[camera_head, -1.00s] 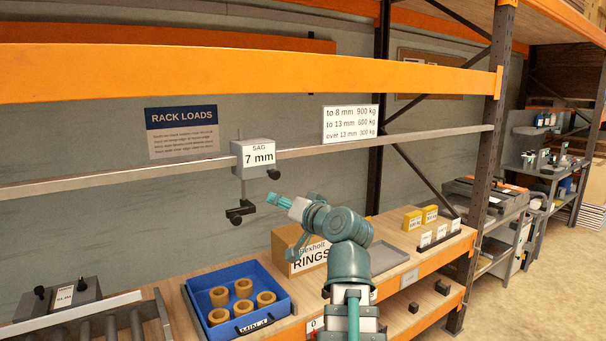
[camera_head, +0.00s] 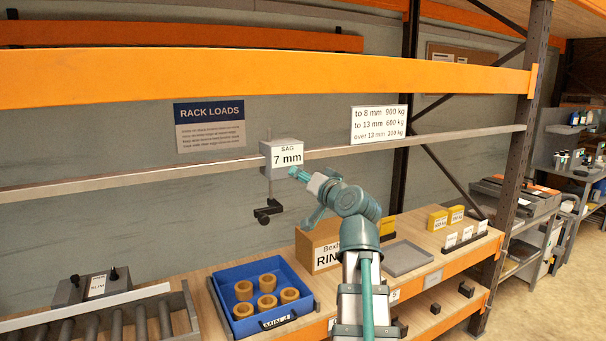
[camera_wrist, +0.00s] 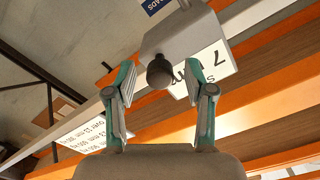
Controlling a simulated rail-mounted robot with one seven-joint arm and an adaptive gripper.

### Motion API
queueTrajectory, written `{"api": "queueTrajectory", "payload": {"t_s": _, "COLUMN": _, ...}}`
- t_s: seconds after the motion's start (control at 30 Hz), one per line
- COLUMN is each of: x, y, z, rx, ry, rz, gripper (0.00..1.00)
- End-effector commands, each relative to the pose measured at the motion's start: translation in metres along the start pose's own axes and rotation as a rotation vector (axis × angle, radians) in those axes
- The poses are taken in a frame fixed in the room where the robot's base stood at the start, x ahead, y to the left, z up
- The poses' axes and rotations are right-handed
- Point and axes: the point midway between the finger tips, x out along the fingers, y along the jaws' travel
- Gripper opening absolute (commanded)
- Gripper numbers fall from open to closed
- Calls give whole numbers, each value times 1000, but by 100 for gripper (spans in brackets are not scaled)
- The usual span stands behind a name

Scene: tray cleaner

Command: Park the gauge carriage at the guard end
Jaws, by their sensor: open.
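The gauge carriage (camera_head: 284,153) is a grey box labelled "SAG 7 mm" on a long grey rail (camera_head: 440,138). It sits between the two wall signs, with a dark foot (camera_head: 268,212) hanging below it. My gripper (camera_head: 296,174) is at the carriage's lower front in the head view, where it covers the black knob. In the wrist view, the carriage (camera_wrist: 180,38) is just ahead, and its round black knob (camera_wrist: 160,72) shows between the two open fingers (camera_wrist: 158,78). The fingers appear apart from the knob on both sides.
An orange beam (camera_head: 200,78) runs above the rail, and a dark upright (camera_head: 520,150) stands at the right. Below are a blue tray (camera_head: 300,300) of rings, a cardboard box (camera_head: 306,250) and a grey roller conveyor (camera_head: 160,290). The rail beside the carriage looks clear.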

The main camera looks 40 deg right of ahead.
Motion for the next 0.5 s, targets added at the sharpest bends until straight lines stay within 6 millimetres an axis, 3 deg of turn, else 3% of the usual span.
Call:
{"api": "queueTrajectory", "payload": {"t_s": 0.13, "x": 9, "y": 0, "z": 0, "rx": -1, "ry": -1, "rz": 0, "gripper": 54}}
{"api": "queueTrajectory", "payload": {"t_s": 0.43, "x": 10, "y": 0, "z": 1, "rx": -1, "ry": -1, "rz": 0, "gripper": 54}}
{"api": "queueTrajectory", "payload": {"t_s": 0.5, "x": 10, "y": 0, "z": 1, "rx": -1, "ry": -1, "rz": 0, "gripper": 42}}
